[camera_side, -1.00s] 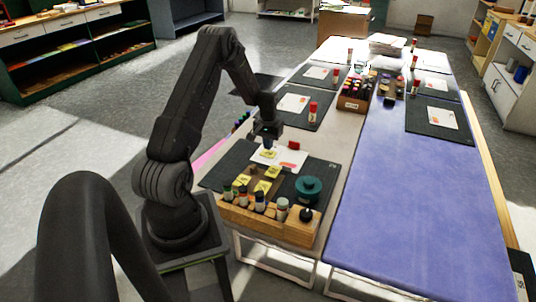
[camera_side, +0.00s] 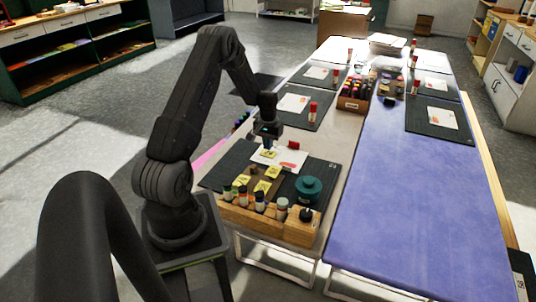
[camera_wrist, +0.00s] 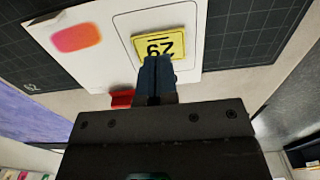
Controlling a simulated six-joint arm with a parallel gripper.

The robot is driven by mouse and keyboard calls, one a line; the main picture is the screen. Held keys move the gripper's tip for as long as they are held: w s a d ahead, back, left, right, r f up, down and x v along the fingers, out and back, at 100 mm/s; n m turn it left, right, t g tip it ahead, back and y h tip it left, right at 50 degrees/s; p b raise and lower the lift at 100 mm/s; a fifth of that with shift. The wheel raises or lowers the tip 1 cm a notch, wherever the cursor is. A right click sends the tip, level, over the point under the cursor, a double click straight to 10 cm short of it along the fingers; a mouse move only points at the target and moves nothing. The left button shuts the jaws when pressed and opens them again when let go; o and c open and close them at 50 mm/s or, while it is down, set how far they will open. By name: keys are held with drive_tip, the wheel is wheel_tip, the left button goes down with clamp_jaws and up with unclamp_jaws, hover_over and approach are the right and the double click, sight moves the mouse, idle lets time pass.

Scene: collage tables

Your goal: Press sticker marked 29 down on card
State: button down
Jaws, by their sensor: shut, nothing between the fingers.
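The yellow sticker marked 29 (camera_wrist: 156,45) lies on the white card (camera_wrist: 112,28), upside down in the wrist view. In the side view the sticker (camera_side: 269,154) shows small on the card (camera_side: 260,159). My gripper (camera_wrist: 156,68) is shut and empty. Its blue fingertips reach the sticker's near edge in the wrist view and cover a little of it. In the side view my gripper (camera_side: 267,142) is just above the card; I cannot tell whether the tips touch the sticker. An orange-pink patch (camera_wrist: 78,37) is printed on the card.
A dark cutting mat (camera_wrist: 225,35) lies under the card. A red object (camera_wrist: 122,98) is beside my fingers. Several yellow stickers (camera_side: 261,186) lie on a brown sheet nearer the side camera. A wooden rack with bottles (camera_side: 260,219) and a teal round object (camera_side: 308,188) stand there too.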

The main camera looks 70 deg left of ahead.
sight(268, 153)
drive_tip(key=shift+f, duration=1.2)
idle(0.3)
idle(0.6)
drive_tip(key=shift+r, duration=3.55)
